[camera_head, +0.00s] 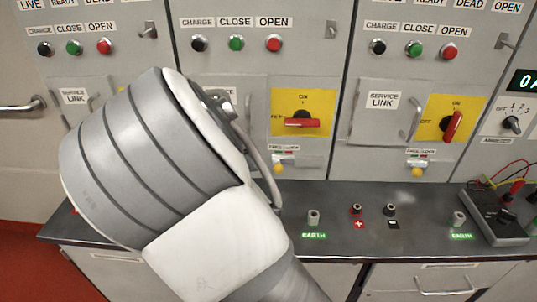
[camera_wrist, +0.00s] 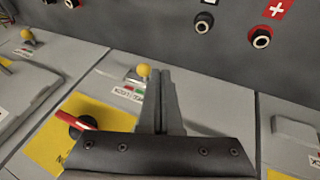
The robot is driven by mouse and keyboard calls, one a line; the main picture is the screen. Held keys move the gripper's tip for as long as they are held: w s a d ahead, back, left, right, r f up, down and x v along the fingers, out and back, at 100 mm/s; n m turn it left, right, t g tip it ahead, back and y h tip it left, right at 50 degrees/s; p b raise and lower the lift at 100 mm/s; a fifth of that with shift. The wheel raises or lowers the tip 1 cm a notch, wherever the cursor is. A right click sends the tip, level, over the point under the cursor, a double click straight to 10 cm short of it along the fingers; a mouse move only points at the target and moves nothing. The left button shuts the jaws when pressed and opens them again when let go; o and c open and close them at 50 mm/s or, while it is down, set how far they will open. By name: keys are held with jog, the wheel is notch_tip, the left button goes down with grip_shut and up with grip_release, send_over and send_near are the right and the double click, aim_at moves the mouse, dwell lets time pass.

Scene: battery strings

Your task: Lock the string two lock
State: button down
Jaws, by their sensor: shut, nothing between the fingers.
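The string two lock (camera_head: 278,168) is a small yellow knob low on the middle cabinet, under the yellow switch plate (camera_head: 325,108). Its label strip with green and red marks sits just above it. In the wrist view, which is turned about upside down, the lock knob (camera_wrist: 144,71) shows beside the fingertips, just to their left. My gripper (camera_wrist: 164,72) is shut and empty. I cannot tell whether its fingers touch the knob. In the head view my arm hides the gripper. The red switch handle (camera_head: 301,122) of that cabinet lies horizontal.
The dark counter (camera_head: 335,237) below carries red (camera_head: 357,209) and black (camera_head: 391,209) sockets, earth posts and a meter (camera_head: 495,215). My arm covers the left cabinet's lower part.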

aim_at(279, 170)
jog(key=shift+n+t+h, duration=0.4)
jog(key=shift+t, duration=0.4)
jog(key=a, duration=0.2)
jog(key=w+a, duration=0.1)
jog(key=a, duration=0.1)
jog(key=shift+w+a+f, duration=0.1)
jog(key=shift+a+f, duration=0.05)
jog(key=shift+a, duration=0.2)
jog(key=x, duration=1)
jog(key=shift+d, duration=0.1)
jog(key=d, duration=0.3)
jog(key=shift+w+r, duration=0.25)
jog(key=shift+r, duration=0.15)
jog(key=shift+d, duration=0.4)
jog(key=shift+d, duration=1.85)
